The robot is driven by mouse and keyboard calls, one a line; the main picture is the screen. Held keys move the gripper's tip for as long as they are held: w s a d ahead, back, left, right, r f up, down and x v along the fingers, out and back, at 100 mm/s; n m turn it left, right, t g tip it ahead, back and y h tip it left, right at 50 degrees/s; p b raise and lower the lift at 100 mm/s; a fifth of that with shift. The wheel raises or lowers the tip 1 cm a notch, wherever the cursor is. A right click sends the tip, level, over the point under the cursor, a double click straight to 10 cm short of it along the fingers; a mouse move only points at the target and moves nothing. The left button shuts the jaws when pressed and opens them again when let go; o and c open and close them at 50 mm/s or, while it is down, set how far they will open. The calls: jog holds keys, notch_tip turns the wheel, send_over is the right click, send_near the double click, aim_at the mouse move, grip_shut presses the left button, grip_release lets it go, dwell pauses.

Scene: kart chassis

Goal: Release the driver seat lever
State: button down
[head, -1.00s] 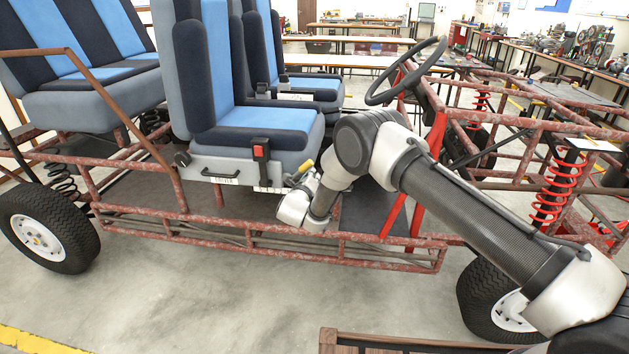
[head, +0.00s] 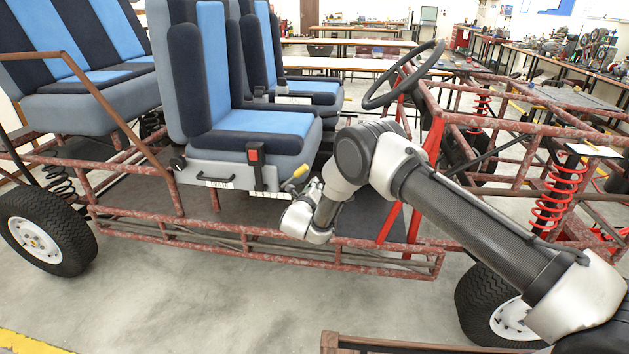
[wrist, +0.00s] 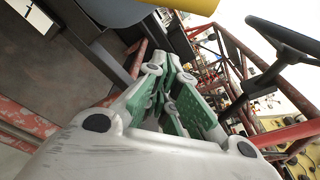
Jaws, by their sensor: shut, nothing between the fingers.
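The driver seat (head: 250,125), blue and dark, stands on a grey base in the middle of the head view. A lever with a yellow grip (head: 301,171) sticks out at the lower right of its base. A yellow piece (wrist: 190,5), likely that grip, crosses the top edge of the wrist view. My gripper (wrist: 172,85) is shut and empty, with green pads, below and apart from the yellow piece in the picture. In the head view the end of my arm is just below the yellow grip; the fingers cannot be made out.
The rusty red tube frame (head: 270,250) runs below the seat. A steering wheel (head: 404,75) and red bars (head: 432,135) stand to the right. A red buckle (head: 254,154) and a black handle (head: 215,184) are on the seat's side. Open floor lies in front.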

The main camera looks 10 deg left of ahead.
jog(key=s+a+r, duration=0.1)
jog(key=s, duration=0.9)
jog(key=shift+a, duration=0.15)
